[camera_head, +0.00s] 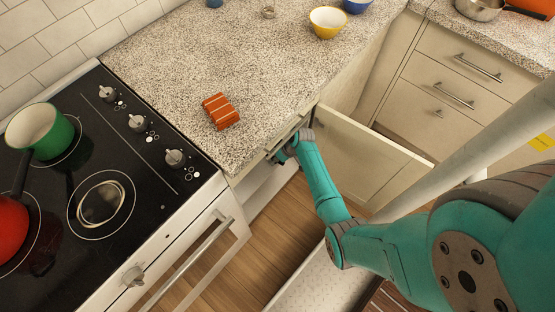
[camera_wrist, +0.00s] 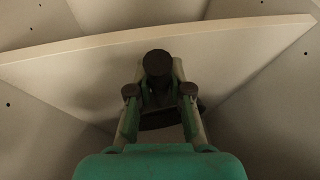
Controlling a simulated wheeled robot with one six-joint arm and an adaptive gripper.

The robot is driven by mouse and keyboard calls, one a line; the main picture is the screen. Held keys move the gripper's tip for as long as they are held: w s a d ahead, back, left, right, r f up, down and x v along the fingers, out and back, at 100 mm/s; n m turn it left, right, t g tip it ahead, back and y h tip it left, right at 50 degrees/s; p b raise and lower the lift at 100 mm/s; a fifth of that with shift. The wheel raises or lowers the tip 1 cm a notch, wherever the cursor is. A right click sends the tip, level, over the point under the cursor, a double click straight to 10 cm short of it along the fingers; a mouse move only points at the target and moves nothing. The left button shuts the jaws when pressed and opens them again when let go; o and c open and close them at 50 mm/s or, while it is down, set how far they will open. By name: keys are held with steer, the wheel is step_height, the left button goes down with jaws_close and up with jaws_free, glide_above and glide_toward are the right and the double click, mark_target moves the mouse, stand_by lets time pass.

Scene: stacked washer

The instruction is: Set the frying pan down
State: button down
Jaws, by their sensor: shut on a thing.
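In the wrist view, my gripper (camera_wrist: 158,92) is shut on a dark object with a rounded end, which looks like the handle of the frying pan (camera_wrist: 157,63). A dark shape shows below and behind the fingers; most of the pan is hidden. A pale shelf board (camera_wrist: 60,65) spans the view, with cabinet walls around it. I cannot tell whether the pan touches the shelf. In the head view, my arm reaches down past the counter's front edge, and my gripper is mostly hidden at the cabinet under the counter.
A cabinet door (camera_head: 365,150) stands open right of my arm. The stove (camera_head: 150,200) at left bears a green pot (camera_head: 52,140) and a red pan (camera_head: 12,228). The granite counter (camera_head: 270,80) holds an orange-brown block (camera_head: 220,111) and a yellow bowl (camera_head: 328,22); its middle is clear.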

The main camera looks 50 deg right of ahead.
steer(key=c, duration=1)
jaws_free()
steer(key=shift+r, duration=0.1)
steer(key=v, duration=0.7)
steer(key=shift+s, duration=0.15)
steer(key=shift+d+r, duration=0.1)
